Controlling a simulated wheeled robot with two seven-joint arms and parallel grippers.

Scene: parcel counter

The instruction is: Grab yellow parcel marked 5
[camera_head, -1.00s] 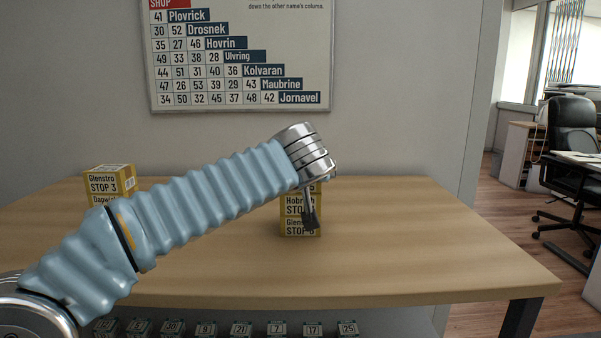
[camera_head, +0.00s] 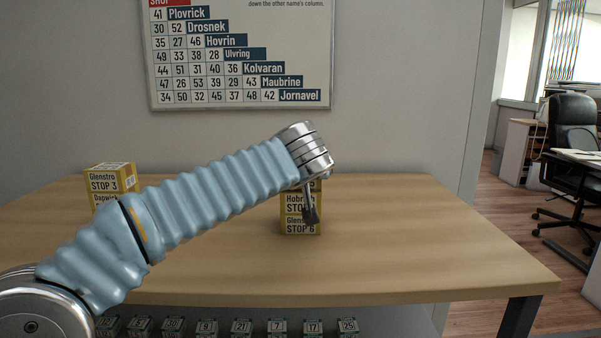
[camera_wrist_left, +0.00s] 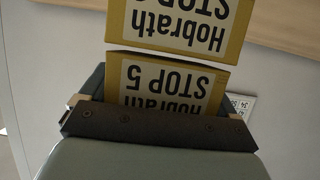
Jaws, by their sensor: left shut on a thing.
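A yellow parcel with a white label reading "Hobrath STOP 5" (camera_wrist_left: 175,82) is upside down in the left wrist view, between the jaws of my left gripper (camera_wrist_left: 160,118). A thin gap line separates it from another yellow Hobrath parcel (camera_wrist_left: 185,25), whose stop number is cut off. In the head view my left gripper (camera_head: 310,212) is at a small stack of yellow parcels. My wrist and finger hide most of the top parcel. Below it show a Hobrath parcel (camera_head: 293,202) and a Glenstro parcel (camera_head: 293,226), apparently marked STOP 6. My right gripper is out of view.
Another yellow stack, topped by a Glenstro STOP 3 parcel (camera_head: 108,178), stands at the left of the wooden table (camera_head: 430,240). The table's right side is clear. Several small numbered boxes (camera_head: 277,327) sit below the front edge. A number chart (camera_head: 240,55) hangs behind.

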